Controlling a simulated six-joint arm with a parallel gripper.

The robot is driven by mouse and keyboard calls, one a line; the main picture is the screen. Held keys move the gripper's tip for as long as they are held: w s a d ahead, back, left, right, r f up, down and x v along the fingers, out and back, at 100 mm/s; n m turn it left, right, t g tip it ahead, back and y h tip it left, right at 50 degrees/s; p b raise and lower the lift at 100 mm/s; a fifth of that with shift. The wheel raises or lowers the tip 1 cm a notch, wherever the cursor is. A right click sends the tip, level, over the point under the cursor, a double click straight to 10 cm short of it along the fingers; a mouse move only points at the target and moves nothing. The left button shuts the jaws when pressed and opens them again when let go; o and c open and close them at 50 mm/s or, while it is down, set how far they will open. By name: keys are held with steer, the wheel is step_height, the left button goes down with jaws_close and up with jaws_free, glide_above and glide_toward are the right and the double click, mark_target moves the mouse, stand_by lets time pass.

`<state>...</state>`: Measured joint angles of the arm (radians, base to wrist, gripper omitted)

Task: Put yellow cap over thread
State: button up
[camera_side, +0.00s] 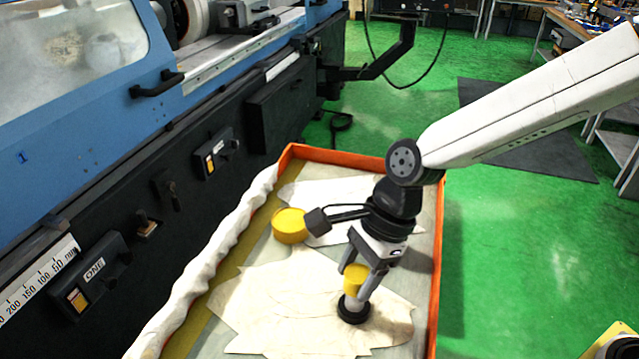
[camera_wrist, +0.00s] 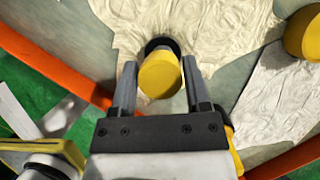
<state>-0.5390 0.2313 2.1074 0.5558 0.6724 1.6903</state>
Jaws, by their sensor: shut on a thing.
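My gripper (camera_side: 356,284) points down over the tray and is shut on the small yellow cap (camera_side: 355,273). In the wrist view the cap (camera_wrist: 160,76) sits between the two fingers of my gripper (camera_wrist: 160,66). A round black base (camera_side: 353,312) stands on the pale cloth directly below the cap. In the wrist view the black base (camera_wrist: 160,44) shows only as a dark rim behind the cap. The thread itself is hidden or too small to make out. I cannot tell whether the cap touches it.
A larger yellow round piece (camera_side: 290,226) lies left of my gripper, near a dark wrist-mounted part. The tray has an orange rim (camera_side: 436,262) and crumpled cloth (camera_side: 262,300) inside.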

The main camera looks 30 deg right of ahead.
steer(key=shift+f, duration=0.6)
stand_by(0.4)
steer(key=o, duration=1.3)
steer(key=v, duration=0.7)
steer(key=shift+d+r, duration=0.2)
steer(key=shift+r, duration=0.15)
steer(key=shift+f, duration=0.1)
steer(key=s+d+f+n+t+h, duration=0.1)
steer(key=d+f+n+h, duration=0.1)
steer(key=d+f+n, duration=0.3)
steer(key=s+d+f+n+t+h, duration=0.1)
steer(key=d+f+n, duration=0.4)
steer(key=d+n, duration=0.8)
steer(key=s+d+h, duration=0.1)
steer(key=d, duration=0.3)
steer(key=shift+s+d+f+t, duration=0.15)
steer(key=shift+d+f+t, duration=0.1)
steer(key=shift+d+t, duration=0.1)
